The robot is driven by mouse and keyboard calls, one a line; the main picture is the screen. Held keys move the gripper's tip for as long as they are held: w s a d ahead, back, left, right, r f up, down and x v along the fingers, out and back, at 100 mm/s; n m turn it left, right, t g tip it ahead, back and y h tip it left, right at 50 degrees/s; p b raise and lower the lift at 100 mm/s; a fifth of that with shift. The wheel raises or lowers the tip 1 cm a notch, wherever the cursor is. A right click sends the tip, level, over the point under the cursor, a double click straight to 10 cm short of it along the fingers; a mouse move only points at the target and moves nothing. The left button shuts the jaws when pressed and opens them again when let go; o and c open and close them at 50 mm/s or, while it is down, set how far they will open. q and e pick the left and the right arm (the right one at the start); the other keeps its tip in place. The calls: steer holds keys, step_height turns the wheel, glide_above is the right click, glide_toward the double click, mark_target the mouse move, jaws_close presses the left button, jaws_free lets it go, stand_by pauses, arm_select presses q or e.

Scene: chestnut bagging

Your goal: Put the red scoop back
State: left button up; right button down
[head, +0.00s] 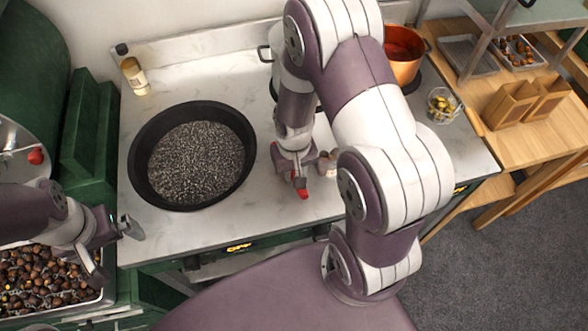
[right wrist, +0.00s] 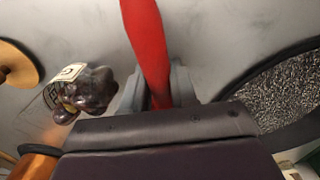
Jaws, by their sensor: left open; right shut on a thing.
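The red scoop (head: 302,188) shows as a short red piece below my right gripper (head: 293,172), over the white marble counter. My right gripper is shut on it. In the right wrist view the red scoop (right wrist: 148,45) is a long red bar running up from between the fingers (right wrist: 158,95); its far end is out of the frame. I cannot tell whether it touches the counter. My left gripper (head: 115,250) is open and empty at the lower left, beside a tray of chestnuts (head: 104,300).
A wide black pan (head: 135,165) of dark grains stands left of my right gripper. A bottle (head: 134,78) is behind it. A copper pot (head: 405,62), a glass bowl (head: 443,105) and paper bags (head: 510,105) are at right.

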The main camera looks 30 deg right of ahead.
steer(key=shift+f+b, duration=0.35)
steer(key=shift+f, duration=0.2)
steer(key=c, duration=0.8)
jaws_free()
steer(key=shift+r, duration=0.15)
step_height(320, 180, up, 12)
steer(key=shift+r, duration=0.2)
